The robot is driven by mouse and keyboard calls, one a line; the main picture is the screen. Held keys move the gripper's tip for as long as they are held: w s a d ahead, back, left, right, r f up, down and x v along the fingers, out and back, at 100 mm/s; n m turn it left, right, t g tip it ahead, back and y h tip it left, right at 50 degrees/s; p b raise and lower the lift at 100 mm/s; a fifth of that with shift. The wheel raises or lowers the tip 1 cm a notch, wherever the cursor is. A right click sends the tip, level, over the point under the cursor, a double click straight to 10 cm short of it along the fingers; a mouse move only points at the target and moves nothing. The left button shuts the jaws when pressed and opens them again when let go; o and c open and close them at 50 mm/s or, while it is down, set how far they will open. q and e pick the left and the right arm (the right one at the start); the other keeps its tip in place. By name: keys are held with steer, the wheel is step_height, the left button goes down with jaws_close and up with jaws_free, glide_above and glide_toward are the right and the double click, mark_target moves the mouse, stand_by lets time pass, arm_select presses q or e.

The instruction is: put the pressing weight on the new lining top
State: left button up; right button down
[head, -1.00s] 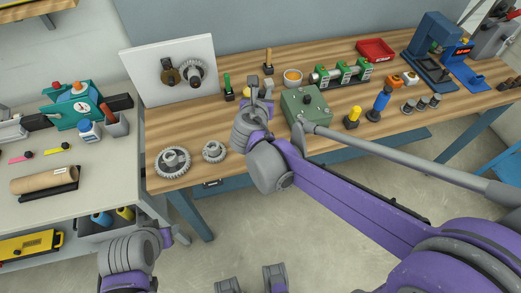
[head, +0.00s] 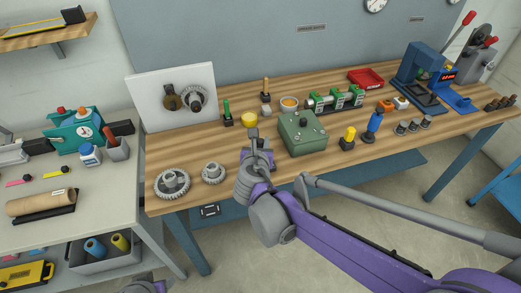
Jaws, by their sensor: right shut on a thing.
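I cannot tell for sure whether this is the pressing weight. I cannot pick out the new lining top. Only a bit of my left arm shows at the bottom left edge, and its fingertips are out of view.
Two grey gears (head: 173,183) lie at the bench's left front. A white board (head: 172,96) stands behind them. A green-handled tool (head: 227,115), an orange bowl (head: 289,103) and a green rack (head: 336,99) stand further back. Yellow (head: 347,138) and blue (head: 373,125) handled tools stand right of the box.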

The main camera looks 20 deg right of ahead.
steer(key=shift+f, duration=1.45)
steer(key=shift+f+b, duration=0.2)
steer(key=shift+b, duration=0.15)
steer(key=c, duration=0.7)
jaws_free()
steer(key=shift+r, duration=0.15)
